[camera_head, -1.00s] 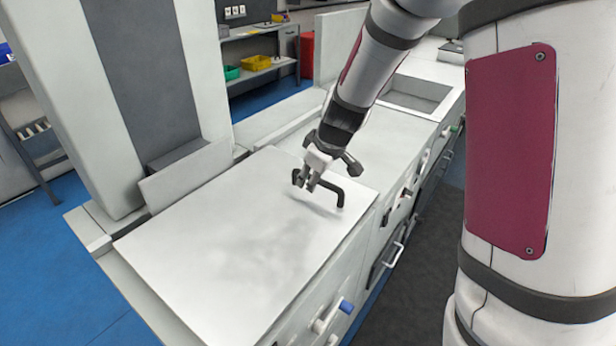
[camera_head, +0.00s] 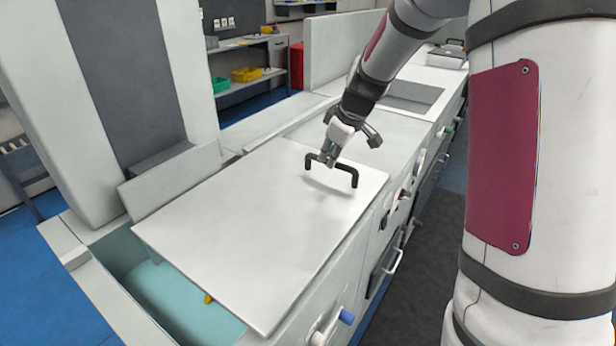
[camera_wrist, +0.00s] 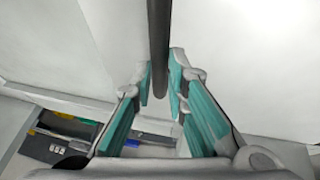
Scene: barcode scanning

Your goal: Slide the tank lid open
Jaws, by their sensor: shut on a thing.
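The white tank lid (camera_head: 255,235) lies flat over the tank and is partly slid back. Its near left end stands off the tank wall and leaves a gap. Through the gap the tank (camera_head: 160,285) shows pale blue-green inside, with a small yellow thing (camera_head: 209,299) near the lid's edge. The black lid handle (camera_head: 346,173) stands near the lid's far end. My gripper (camera_head: 328,160) is shut on the handle from above. In the wrist view the dark handle bar (camera_wrist: 158,45) runs between the teal-padded fingers of my gripper (camera_wrist: 160,90).
A blue-tipped valve (camera_head: 346,317) sticks out of the counter front at the near right. A sink (camera_head: 412,97) lies beyond the lid. An upright panel (camera_head: 170,180) stands along the lid's left side. Shelves with a yellow bin (camera_head: 246,75) stand at the back.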

